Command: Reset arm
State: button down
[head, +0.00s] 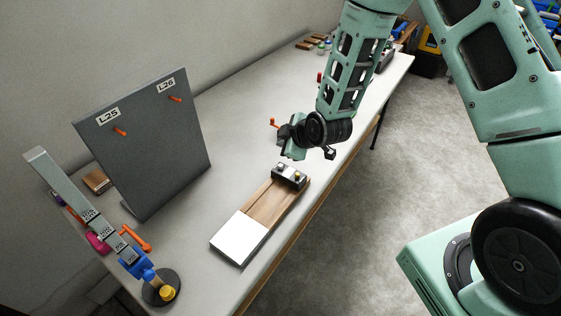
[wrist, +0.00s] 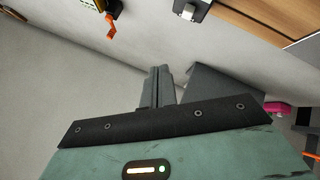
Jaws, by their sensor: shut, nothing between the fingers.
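My gripper (head: 291,150) is at the end of my green arm, above the long white table (head: 205,190), near its front edge. In the wrist view my gripper (wrist: 157,88) shows its two dark fingers close together, with nothing between them. The gripper is apart from the wooden board below it. An orange handle (head: 275,122) shows just behind the gripper in the head view and at the top of the wrist view (wrist: 111,27).
A wooden board (head: 268,205) carries a small dark box (head: 289,176) and a white plate (head: 238,237). A dark upright panel (head: 150,150) labelled L25 and L26 stands at left. A grey post (head: 70,188) with a blue clamp (head: 135,262) stands front left. Bare tabletop lies between panel and board.

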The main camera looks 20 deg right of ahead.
dwell(0.7)
jog(key=s+a+r+m+g, duration=0.25)
jog(key=s+a+r, duration=0.35)
jog(key=s, duration=0.5)
jog(key=s+a+r+m+g, duration=0.1)
jog(key=s+a+r+g, duration=0.25)
jog(key=s+r, duration=0.55)
jog(key=s+d+r+m+g+h, duration=0.1)
jog(key=s+d+r+g+h, duration=0.1)
jog(key=s, duration=1)
jog(key=shift+s+d+r+g, duration=0.25)
jog(key=shift+d+r+g, duration=0.15)
jog(key=shift+r, duration=0.3)
jog(key=shift+w+d+m, duration=0.1)
jog(key=shift+d+m, duration=0.25)
jog(key=shift+d, duration=0.05)
